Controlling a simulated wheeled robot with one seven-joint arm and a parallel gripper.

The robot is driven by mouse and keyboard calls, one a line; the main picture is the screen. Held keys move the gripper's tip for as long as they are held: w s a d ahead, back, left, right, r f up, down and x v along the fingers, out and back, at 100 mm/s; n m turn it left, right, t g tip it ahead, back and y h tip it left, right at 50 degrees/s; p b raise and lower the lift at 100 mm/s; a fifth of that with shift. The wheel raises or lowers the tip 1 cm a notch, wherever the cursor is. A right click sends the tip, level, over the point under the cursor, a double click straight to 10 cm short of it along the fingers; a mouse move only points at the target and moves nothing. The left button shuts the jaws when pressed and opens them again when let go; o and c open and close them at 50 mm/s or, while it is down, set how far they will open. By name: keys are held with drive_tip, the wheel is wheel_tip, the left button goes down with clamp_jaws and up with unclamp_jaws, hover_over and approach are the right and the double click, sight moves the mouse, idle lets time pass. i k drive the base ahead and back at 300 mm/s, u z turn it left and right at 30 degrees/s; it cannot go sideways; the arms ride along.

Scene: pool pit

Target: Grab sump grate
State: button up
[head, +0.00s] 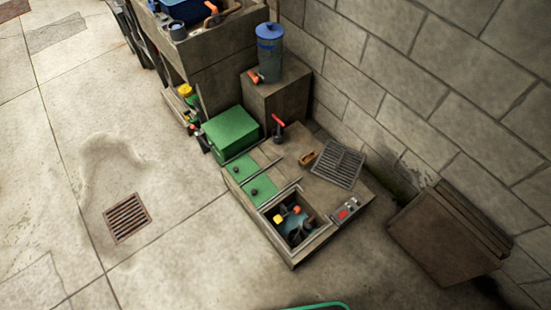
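A grey slotted metal grate (338,165) lies on the low platform's top in the head view, near the block wall. It looks loose and sits at an angle to the platform edges. A second, rusty brown grate (127,218) lies flush in the concrete floor at the left. I cannot tell from the picture alone which of the two is called the sump grate. The low platform (318,190) has an open square pit (294,222) at its front, with yellow, orange and dark fittings inside. My gripper is not in view.
Beside the grey grate are a small brown block (307,158), a red-handled valve (278,128) and a control box with red parts (346,209). A green box (230,132) and a blue-lidded canister (270,52) stand behind. A brown slab (447,236) leans right. Left floor is mostly clear.

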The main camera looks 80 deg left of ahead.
sight(342, 156)
drive_tip(key=u, duration=0.75)
drive_tip(key=i, duration=1.2)
drive_tip(key=u, duration=3.45)
